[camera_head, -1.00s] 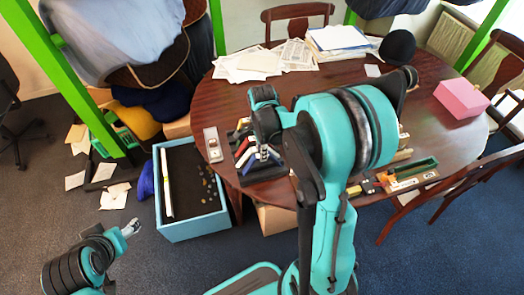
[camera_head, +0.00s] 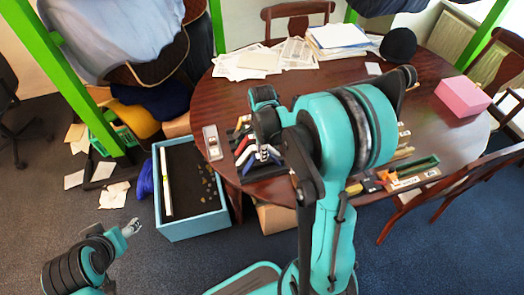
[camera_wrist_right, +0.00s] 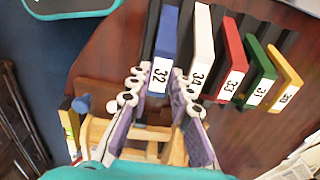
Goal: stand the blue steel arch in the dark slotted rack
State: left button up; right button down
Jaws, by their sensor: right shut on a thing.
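The blue steel arch (camera_wrist_right: 166,40), labelled 32, shows in the right wrist view at the left end of a row of coloured pieces. My right gripper (camera_wrist_right: 160,98) is shut on it, one finger at each side of its labelled end. The dark slotted rack (camera_wrist_right: 292,41) lies under and behind the row. The arch lines up with the row, but I cannot tell how deep it sits. In the head view my right gripper (camera_head: 262,157) is over the table's left front edge. My left gripper (camera_head: 131,227) is low at the left, too small to tell its jaw state.
White (camera_wrist_right: 201,45), red (camera_wrist_right: 233,55), green (camera_wrist_right: 259,70) and yellow (camera_wrist_right: 284,72) pieces stand close beside the blue one. A light blue bin (camera_head: 195,228) is left of the table (camera_head: 222,95). A pink box (camera_head: 462,96) sits far right.

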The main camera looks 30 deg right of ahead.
jog(key=shift+f+b, duration=0.45)
jog(key=shift+f, duration=0.1)
dwell(1.4)
jog(key=c, duration=1.3)
grip_release()
jog(key=o, duration=0.4)
jog(key=shift+r+p, duration=1.9)
jog(key=shift+r, duration=0.65)
